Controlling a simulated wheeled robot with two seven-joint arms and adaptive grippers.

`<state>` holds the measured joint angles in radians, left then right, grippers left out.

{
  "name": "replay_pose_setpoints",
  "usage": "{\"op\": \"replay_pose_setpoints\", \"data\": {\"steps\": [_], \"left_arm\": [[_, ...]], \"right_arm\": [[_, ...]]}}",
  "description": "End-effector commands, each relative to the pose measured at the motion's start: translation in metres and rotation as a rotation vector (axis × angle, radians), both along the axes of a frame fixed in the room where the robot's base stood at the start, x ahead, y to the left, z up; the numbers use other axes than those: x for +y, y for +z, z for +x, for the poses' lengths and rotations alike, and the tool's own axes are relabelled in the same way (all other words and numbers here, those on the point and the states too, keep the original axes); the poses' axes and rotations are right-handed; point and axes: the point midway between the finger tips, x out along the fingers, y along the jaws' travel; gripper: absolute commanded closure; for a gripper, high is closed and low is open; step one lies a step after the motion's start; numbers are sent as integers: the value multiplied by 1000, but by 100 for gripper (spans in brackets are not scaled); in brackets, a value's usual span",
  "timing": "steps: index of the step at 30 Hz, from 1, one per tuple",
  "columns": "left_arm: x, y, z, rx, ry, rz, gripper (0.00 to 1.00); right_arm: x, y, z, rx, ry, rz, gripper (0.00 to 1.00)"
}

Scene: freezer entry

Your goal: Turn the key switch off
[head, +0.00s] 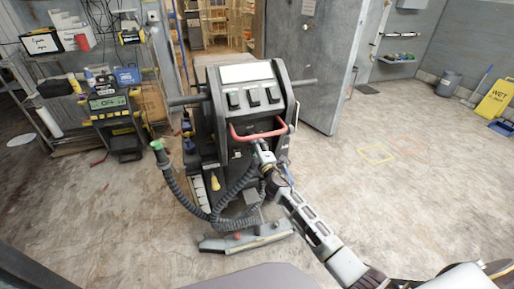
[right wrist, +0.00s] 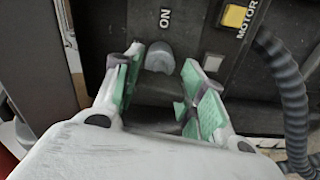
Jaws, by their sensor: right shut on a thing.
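The key switch (right wrist: 160,57) is a grey rounded knob on a dark panel in the right wrist view, just below the word ON. My right gripper (right wrist: 158,85) has its green-padded fingers on both sides of the knob and is shut on it. In the head view the right gripper (head: 264,158) reaches the back of the black floor-cleaning machine (head: 247,120), just under its red handle (head: 258,132). The switch itself is too small to make out there. My left gripper is not in view.
A yellow MOTOR button (right wrist: 235,16) and a ribbed hose (right wrist: 290,95) are right of the switch. In the head view, hoses (head: 190,200) hang at the machine's left and a squeegee (head: 245,238) lies low behind it.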

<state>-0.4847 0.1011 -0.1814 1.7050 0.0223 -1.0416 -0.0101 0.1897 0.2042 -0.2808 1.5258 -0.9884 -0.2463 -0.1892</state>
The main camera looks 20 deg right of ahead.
Motion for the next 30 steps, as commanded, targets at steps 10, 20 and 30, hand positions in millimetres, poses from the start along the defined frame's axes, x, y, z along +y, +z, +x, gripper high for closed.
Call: {"op": "replay_pose_setpoints", "data": {"steps": [10, 20, 30], "left_arm": [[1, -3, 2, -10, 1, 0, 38], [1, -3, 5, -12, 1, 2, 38], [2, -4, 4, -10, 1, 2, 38]], "right_arm": [[1, 1, 0, -7, 3, -154, 83], [2, 0, 0, -7, 3, -173, 83], [1, 0, 0, -6, 2, -172, 38]]}}
